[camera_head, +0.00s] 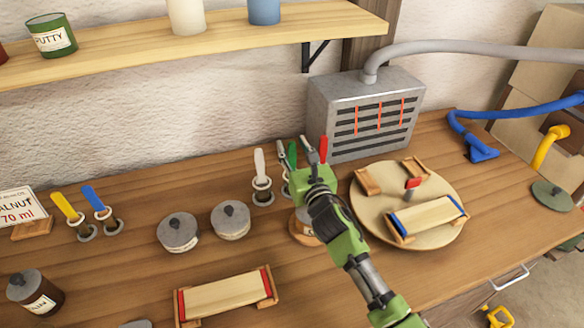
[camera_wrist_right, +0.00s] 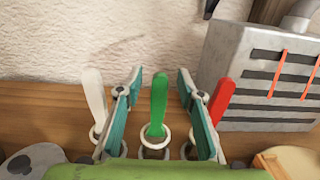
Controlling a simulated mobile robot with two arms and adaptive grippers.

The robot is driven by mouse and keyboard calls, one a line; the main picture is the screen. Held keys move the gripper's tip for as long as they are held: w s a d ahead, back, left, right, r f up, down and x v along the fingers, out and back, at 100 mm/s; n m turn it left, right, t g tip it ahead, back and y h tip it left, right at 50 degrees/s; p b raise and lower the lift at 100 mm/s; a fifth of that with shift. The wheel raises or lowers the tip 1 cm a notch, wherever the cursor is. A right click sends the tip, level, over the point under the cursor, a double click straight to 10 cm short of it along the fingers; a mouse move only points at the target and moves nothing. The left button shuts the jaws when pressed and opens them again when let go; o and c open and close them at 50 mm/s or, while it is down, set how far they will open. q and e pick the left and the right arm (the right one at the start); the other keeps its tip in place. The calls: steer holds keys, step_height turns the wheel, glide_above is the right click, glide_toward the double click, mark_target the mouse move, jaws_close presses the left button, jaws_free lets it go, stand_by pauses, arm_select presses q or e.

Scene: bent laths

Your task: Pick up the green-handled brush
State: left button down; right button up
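The green-handled brush (camera_head: 292,154) stands upright in a ring holder on the bench, partly hidden by my right gripper (camera_head: 297,147) in the head view. In the right wrist view the green handle (camera_wrist_right: 158,104) shows between the two teal-padded fingers, with a gap on each side. My right gripper is open and apart from the handle. A white-handled brush (camera_wrist_right: 94,98) stands to its left and a red-handled one (camera_wrist_right: 220,100) to its right, each just outside a finger. My left gripper is not in view.
A grey heater box (camera_head: 365,112) stands behind to the right. A round board (camera_head: 440,185) with laths and clamps lies right of the gripper. Lidded pots (camera_head: 178,231) stand to the left. A wooden shelf (camera_head: 200,45) runs above.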

steer(key=shift+w+a, duration=0.2)
steer(key=shift+w, duration=0.35)
jaws_close()
